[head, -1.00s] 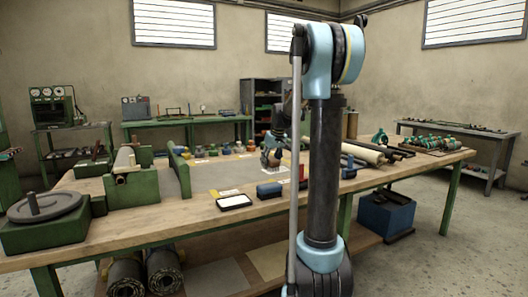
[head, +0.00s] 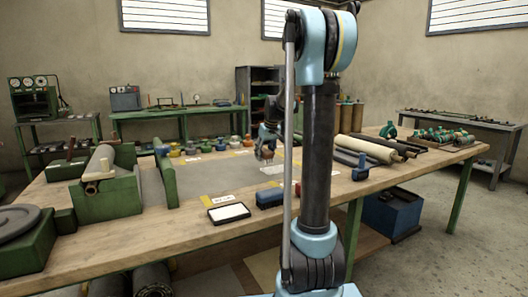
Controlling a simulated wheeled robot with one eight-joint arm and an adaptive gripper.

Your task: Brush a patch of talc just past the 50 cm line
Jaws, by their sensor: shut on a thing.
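A grey sheet (head: 215,174) lies flat on the wooden worktable (head: 130,241), running out from the green roll stand (head: 110,193) at left. My gripper (head: 265,157) is low over the sheet's far right part, left of my upright arm link. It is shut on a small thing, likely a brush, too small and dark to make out. Yellow strips with white labels (head: 222,198) lie at the sheet's near edge. I cannot read a 50 cm mark. A pale patch, possibly talc, shows beside my arm link, partly hidden by it.
A black-rimmed white tray (head: 229,213) and a blue block (head: 270,198) lie near the front edge. Several small coloured pots (head: 191,147) line the far side. Rolls (head: 370,146) lie at right. A blue box (head: 392,213) stands on the floor.

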